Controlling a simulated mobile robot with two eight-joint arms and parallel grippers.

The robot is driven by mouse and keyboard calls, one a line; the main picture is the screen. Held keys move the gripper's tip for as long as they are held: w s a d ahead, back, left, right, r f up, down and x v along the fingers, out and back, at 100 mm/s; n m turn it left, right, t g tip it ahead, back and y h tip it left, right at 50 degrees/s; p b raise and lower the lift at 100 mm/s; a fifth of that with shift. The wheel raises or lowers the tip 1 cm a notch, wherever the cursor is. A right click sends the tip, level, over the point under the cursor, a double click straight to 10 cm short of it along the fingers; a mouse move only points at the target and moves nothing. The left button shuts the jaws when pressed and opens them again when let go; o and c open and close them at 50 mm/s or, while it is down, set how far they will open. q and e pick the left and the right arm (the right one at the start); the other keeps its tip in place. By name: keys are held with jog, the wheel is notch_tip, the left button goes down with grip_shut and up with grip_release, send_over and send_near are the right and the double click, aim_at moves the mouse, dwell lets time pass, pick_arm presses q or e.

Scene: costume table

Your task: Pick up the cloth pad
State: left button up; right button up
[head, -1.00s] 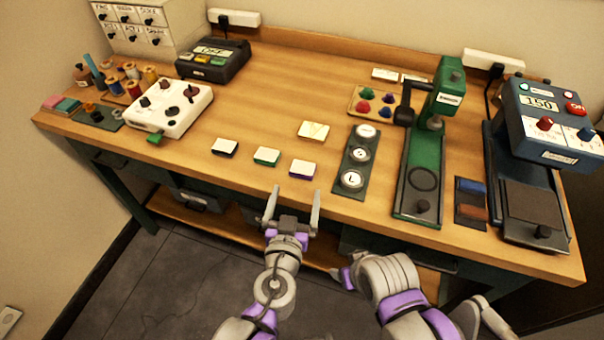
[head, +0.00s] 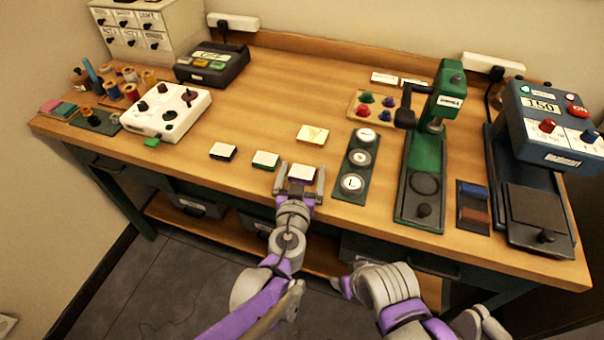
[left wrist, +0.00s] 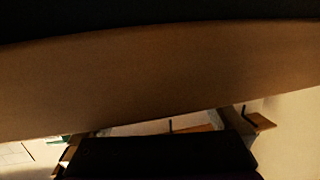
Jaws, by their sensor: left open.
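Several small pads with pale tops lie along the front of the wooden table. One has a purple edge (head: 303,173), one a green edge (head: 265,160), one a dark edge (head: 222,152). A cream-yellow one (head: 312,135) lies behind them. I cannot tell which is the cloth pad. My left gripper (head: 300,178) is open at the table's front edge, its fingers on either side of the purple-edged pad; contact cannot be told. The left wrist view is dark, with my left fingers (left wrist: 155,135) low in it. My right arm is folded in front of the table, its jaws unclear.
A dark strip with round dies (head: 362,158) lies right of the pads. Beyond it stand a green press (head: 424,150) and a blue heat press (head: 548,125). A white control box (head: 167,110) is at left. The table's middle back is clear.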

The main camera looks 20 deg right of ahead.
pick_arm(q)
jog(key=c, duration=1.1)
